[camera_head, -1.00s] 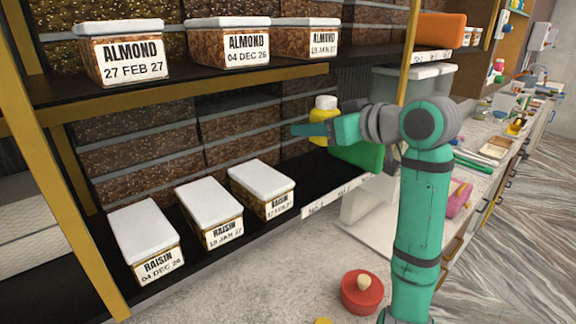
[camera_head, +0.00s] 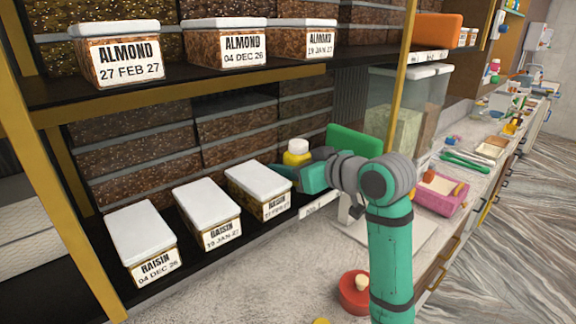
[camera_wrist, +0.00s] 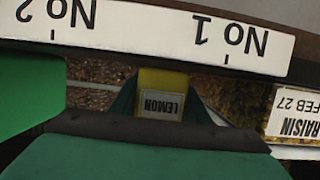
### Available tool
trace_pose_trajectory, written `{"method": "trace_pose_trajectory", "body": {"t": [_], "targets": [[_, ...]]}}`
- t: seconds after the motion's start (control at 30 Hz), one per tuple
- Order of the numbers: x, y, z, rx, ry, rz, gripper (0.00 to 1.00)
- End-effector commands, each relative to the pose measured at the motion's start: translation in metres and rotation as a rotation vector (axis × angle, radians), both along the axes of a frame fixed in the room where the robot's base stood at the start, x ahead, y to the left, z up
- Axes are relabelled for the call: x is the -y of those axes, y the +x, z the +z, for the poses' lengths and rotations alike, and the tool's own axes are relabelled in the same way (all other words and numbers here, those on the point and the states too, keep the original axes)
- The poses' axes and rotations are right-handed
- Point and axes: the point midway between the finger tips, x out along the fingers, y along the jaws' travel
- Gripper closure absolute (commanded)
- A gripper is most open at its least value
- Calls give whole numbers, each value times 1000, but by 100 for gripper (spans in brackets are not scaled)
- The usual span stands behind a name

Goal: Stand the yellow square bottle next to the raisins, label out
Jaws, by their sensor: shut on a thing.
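The yellow bottle (camera_head: 296,153) with a white cap is held upright by my gripper (camera_head: 290,172) at the right end of the lower shelf. In the wrist view the yellow bottle (camera_wrist: 163,82) shows a label reading LEMON, facing the camera, between the dark green fingers of my gripper (camera_wrist: 160,105). The bottle stands just behind and right of the nearest raisin box (camera_head: 258,188), with its lower part hidden by the gripper. Two more raisin boxes, one in the middle (camera_head: 207,212) and one at left (camera_head: 142,243), stand in the row. I cannot tell whether the bottle's base touches the shelf.
A green block-like item (camera_head: 353,142) stands right of the bottle. The shelf's edge strip (camera_wrist: 150,32) reads No 1 and No 2. Almond boxes (camera_head: 225,45) stand on the upper shelf. A gold post (camera_head: 402,85) rises at right. A red round container (camera_head: 354,292) is on the counter.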

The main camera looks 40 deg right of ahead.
Motion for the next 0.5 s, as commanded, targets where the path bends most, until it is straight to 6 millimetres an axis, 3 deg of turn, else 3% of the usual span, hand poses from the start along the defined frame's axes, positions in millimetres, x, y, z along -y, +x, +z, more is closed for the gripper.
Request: {"method": "trace_pose_trajectory", "body": {"t": [0.2,0.23,0.3,0.5], "targets": [[-1,1,-3,0,0,2,86],[0,0,-3,-1,0,1,56],[1,0,-3,-1,0,-1,39],[3,-1,-3,-1,0,-3,39]]}}
